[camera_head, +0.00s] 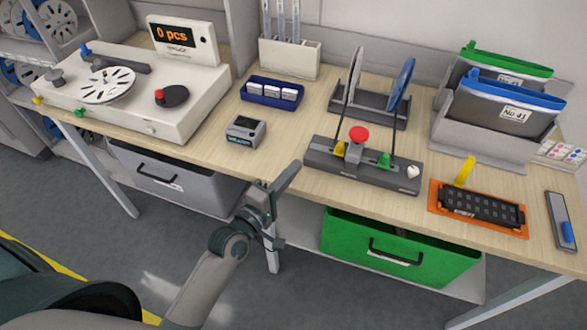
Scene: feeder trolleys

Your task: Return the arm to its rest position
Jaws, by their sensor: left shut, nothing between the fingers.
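My left arm (205,285) comes in from the bottom left. Its gripper (288,175) is shut and empty, with its fingers pointing up and to the right. It stands in front of the table's (215,170) front edge, apart from the things on the table as far as I can tell. My right gripper is not in view.
A white counting machine (190,95) reading "0 pcs" stands at the left. A small grey device (246,129), a grey fixture (320,160) with a red knob, and an orange tray (436,205) line the front. A grey drawer (200,185) and green drawer (345,232) sit below.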

